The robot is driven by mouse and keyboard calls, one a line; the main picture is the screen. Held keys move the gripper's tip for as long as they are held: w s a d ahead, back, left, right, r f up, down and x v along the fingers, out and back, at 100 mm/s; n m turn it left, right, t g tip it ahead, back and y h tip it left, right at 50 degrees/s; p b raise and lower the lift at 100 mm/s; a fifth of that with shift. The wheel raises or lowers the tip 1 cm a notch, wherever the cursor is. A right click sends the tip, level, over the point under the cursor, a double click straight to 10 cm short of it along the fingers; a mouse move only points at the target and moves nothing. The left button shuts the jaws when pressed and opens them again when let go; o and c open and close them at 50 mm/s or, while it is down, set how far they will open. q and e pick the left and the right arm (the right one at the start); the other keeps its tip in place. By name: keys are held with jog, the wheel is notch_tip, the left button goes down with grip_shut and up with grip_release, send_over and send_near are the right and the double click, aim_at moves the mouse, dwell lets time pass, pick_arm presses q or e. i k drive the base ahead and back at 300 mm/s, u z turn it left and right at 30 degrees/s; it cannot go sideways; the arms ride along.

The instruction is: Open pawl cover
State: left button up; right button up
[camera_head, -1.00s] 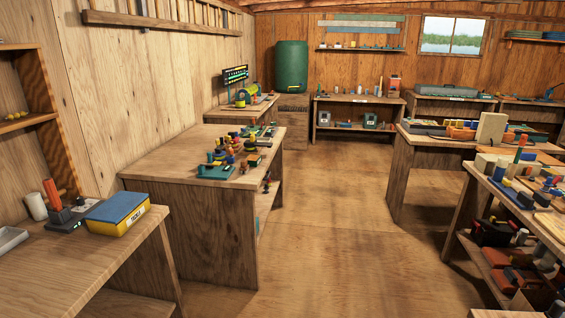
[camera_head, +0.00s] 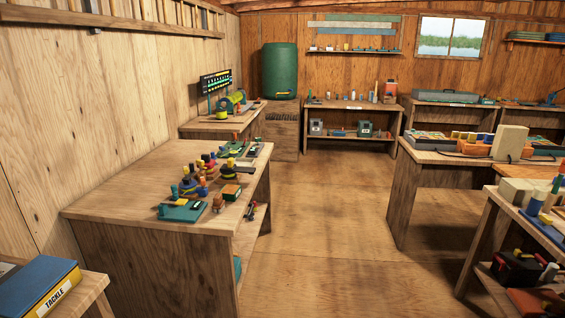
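I cannot make out a pawl cover in this view. Small colourful tackle parts (camera_head: 205,170) stand clustered on the wooden workbench (camera_head: 110,205) at the left middle, too small to tell apart. A teal plate (camera_head: 183,211) with small parts on it lies near that bench's front edge. A green and yellow cylindrical device (camera_head: 230,102) stands on the bench behind, beside a dark display board (camera_head: 216,82). Neither of my grippers shows in the view.
A blue and yellow tackle box (camera_head: 42,285) sits on a bench at the lower left. Benches with blocks and boxes line the right side. The wooden floor (camera_head: 325,235) between the benches is clear. A green barrel (camera_head: 280,70) stands at the back.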

aim_at(228, 167)
jog(key=u, duration=0.05)
jog(key=i, duration=1.85)
jog(key=u, duration=0.05)
